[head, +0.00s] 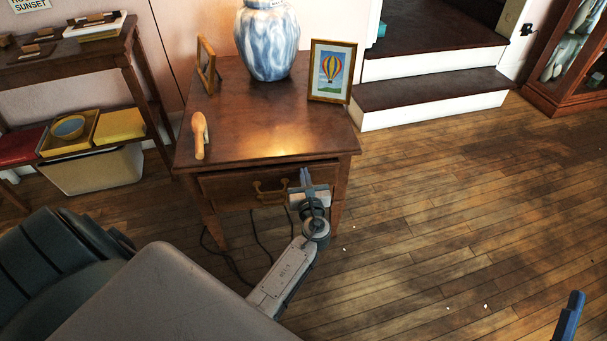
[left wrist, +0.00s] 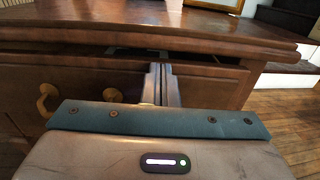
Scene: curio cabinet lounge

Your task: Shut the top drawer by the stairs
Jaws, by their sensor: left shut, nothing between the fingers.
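The drawer (head: 235,192) is in the front of a brown wooden side table (head: 225,130) beside the stairs (head: 430,95). It has a brass handle (head: 268,190). In the left wrist view the drawer front (left wrist: 215,88) stands slightly out, with a dark gap under the tabletop edge. My left gripper (head: 306,178) is shut and empty, at the drawer front just right of the handle. Its fingers (left wrist: 160,82) reach the drawer's upper edge; whether they touch is unclear.
A shelf unit (head: 75,55) is at left, a dark chair (head: 50,270) nearer. The wood floor at right is mostly open.

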